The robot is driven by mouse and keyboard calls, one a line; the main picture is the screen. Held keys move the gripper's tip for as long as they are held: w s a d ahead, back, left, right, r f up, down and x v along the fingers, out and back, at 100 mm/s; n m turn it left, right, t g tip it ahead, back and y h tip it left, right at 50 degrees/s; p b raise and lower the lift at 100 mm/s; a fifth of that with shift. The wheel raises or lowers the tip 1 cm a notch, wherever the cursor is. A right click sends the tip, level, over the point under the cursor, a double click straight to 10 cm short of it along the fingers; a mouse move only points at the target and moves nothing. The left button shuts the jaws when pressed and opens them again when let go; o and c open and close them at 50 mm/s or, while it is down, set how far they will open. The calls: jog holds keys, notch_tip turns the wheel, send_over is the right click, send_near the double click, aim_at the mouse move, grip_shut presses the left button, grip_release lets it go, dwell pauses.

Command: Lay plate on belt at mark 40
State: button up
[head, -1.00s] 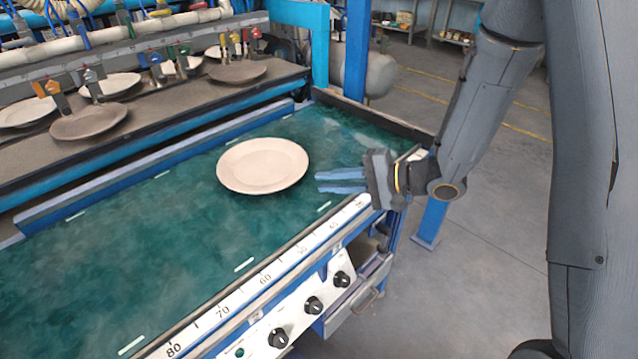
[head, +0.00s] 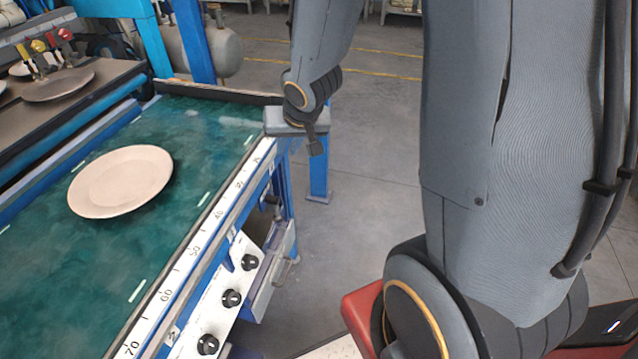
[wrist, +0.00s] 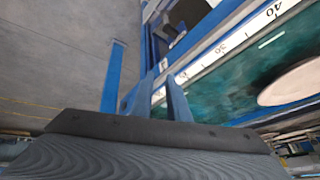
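A pale pinkish round plate (head: 120,182) lies flat on the green belt (head: 60,270), with nothing touching it. It sits roughly abreast of the 40 mark (head: 218,215) on the white scale; exact alignment is hard to judge. The wrist view shows the plate (wrist: 292,84) at the right edge, partly cut off, and the 40 (wrist: 274,11) at top right. My gripper (head: 291,146) is beyond the belt's right edge, clear of the plate. In the wrist view its two bluish fingers (wrist: 161,84) stand a little apart with nothing between them.
The numbered rail (head: 180,265) runs along the belt's near side, above a panel with black knobs (head: 232,298). A blue leg (head: 318,165) stands below my gripper. Several plates lie under the spray rack (head: 50,60). Grey floor on the right is free.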

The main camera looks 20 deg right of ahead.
jog(key=s+r+n+g, duration=0.2)
jog(key=s+g, duration=0.3)
jog(key=s, duration=1.1)
jog(key=shift+s+d+r+h, duration=0.15)
jog(key=shift+s+d+h, duration=0.15)
jog(key=shift+s+d, duration=0.05)
